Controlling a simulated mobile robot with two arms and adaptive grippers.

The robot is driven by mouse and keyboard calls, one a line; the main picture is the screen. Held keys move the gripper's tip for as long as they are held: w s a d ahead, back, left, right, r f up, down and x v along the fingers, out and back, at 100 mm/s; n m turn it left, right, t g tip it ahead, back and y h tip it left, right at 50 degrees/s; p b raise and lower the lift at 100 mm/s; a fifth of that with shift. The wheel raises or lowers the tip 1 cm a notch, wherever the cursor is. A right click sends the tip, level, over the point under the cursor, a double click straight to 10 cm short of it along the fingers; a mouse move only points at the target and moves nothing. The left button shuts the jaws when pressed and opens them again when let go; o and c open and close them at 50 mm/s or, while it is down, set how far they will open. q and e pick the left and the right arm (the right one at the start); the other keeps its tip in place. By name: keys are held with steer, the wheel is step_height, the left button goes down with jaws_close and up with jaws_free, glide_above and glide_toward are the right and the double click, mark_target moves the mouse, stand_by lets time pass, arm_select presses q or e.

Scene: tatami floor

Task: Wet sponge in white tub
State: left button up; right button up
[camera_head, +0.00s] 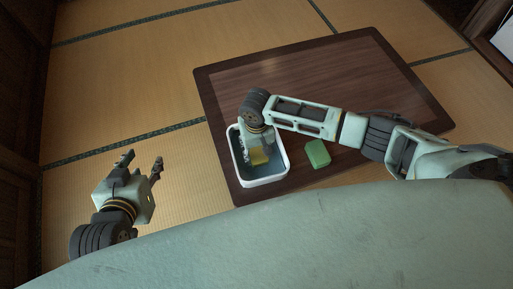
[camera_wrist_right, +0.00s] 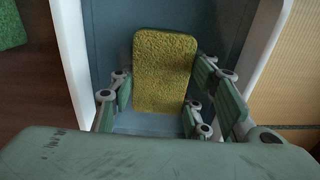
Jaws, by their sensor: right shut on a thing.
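The white tub (camera_head: 284,168) stands on the near left part of the low wooden table, and its wall also shows in the right wrist view (camera_wrist_right: 73,50). My right gripper (camera_wrist_right: 157,100) is down inside the tub, shut on a yellow sponge (camera_wrist_right: 165,65). The sponge shows in the head view (camera_head: 259,157) below the gripper. The inside of the tub looks blue-grey; I cannot tell how deep the sponge sits. My left gripper (camera_head: 140,165) is open and empty, left of the table over the tatami.
A green block (camera_head: 317,153), perhaps another sponge, lies on the table right of the tub. The dark wooden table (camera_head: 320,75) is otherwise bare at the back. Tatami floor (camera_head: 120,90) surrounds it.

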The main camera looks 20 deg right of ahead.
arm_select(q)
steer(key=shift+s+a+f+g+y+p, duration=0.2)
steer(key=shift+s+a+f+g, duration=0.1)
steer(key=shift+s+f+g, duration=0.4)
steer(key=shift+s+a+f+g+y+p, duration=0.15)
steer(key=shift+s+a+f+g, duration=0.2)
steer(key=shift+s+f, duration=0.45)
stand_by(5.3)
steer(key=shift+r, duration=0.25)
